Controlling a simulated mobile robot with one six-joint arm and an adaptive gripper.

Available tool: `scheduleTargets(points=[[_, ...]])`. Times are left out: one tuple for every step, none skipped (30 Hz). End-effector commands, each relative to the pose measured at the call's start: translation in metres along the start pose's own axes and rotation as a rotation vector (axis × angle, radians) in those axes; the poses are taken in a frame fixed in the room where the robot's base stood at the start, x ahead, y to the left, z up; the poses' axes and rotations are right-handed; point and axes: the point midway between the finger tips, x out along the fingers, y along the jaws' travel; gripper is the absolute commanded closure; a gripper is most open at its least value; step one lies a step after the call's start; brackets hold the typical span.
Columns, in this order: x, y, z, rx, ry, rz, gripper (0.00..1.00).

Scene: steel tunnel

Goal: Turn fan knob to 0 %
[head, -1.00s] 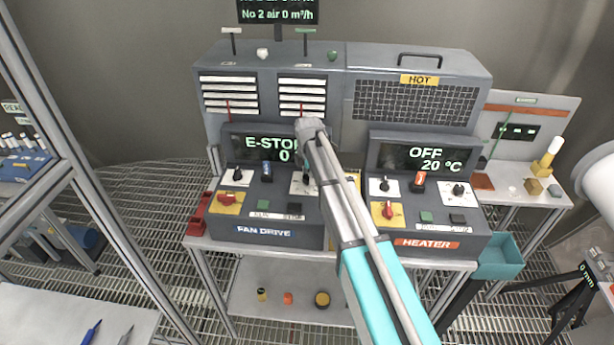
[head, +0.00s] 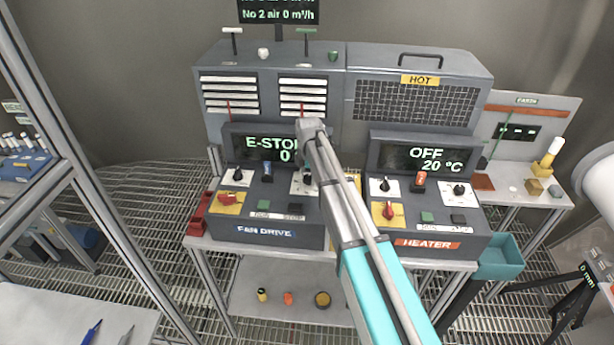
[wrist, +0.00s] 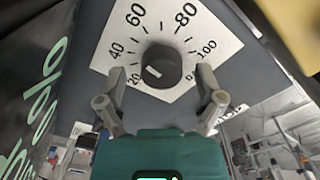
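The fan knob (wrist: 162,66) is a dark round knob on a white dial plate (wrist: 120,45) marked 0 to 100. A small white mark shows on its lower left part, roughly toward the 20 side. My gripper (wrist: 160,88) is open, with one finger on each side of the knob and gaps visible between. In the head view the knob's dial plate (head: 298,188) sits at the right of the fan drive panel (head: 264,232), and my arm hides much of it. The fan drive display (head: 262,147) reads E-STOP and 0, partly covered by my arm.
The heater panel (head: 427,243), reading OFF and 20 °C, stands close to the right of my arm. A frame post (head: 80,170) rises at the left.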

Motion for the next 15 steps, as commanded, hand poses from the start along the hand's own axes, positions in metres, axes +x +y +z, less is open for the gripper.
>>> scheduleTargets(points=[[0.0000, -0.0004, 0.0002, 0.000, 0.000, -0.001, 0.11], [0.0000, -0.0005, 0.0002, 0.001, 0.000, -0.001, 0.11], [0.0001, -0.0006, 0.0003, 0.001, -0.001, -0.001, 0.11], [0.0001, -0.0007, 0.0003, 0.001, -0.001, -0.001, 0.11], [0.0001, -0.0007, 0.0003, 0.001, -0.001, -0.001, 0.11], [0.0001, -0.0008, 0.0004, 0.001, -0.001, -0.002, 0.11], [0.0001, -0.0009, 0.0004, 0.001, -0.001, -0.002, 0.11], [0.0000, -0.0010, 0.0004, 0.001, -0.001, -0.002, 0.11], [-0.0002, -0.0011, 0.0005, 0.003, -0.001, -0.001, 0.11], [-0.0005, -0.0014, 0.0004, 0.005, -0.001, -0.001, 0.11], [-0.0010, -0.0016, 0.0004, 0.009, -0.001, 0.000, 0.11], [-0.0020, -0.0021, 0.0004, 0.016, -0.001, 0.002, 0.11], [-0.0029, -0.0025, 0.0003, 0.025, -0.001, 0.005, 0.11], [-0.0040, -0.0031, 0.0003, 0.036, -0.001, 0.007, 0.11], [-0.0058, -0.0039, 0.0002, 0.053, 0.000, 0.012, 0.11]])
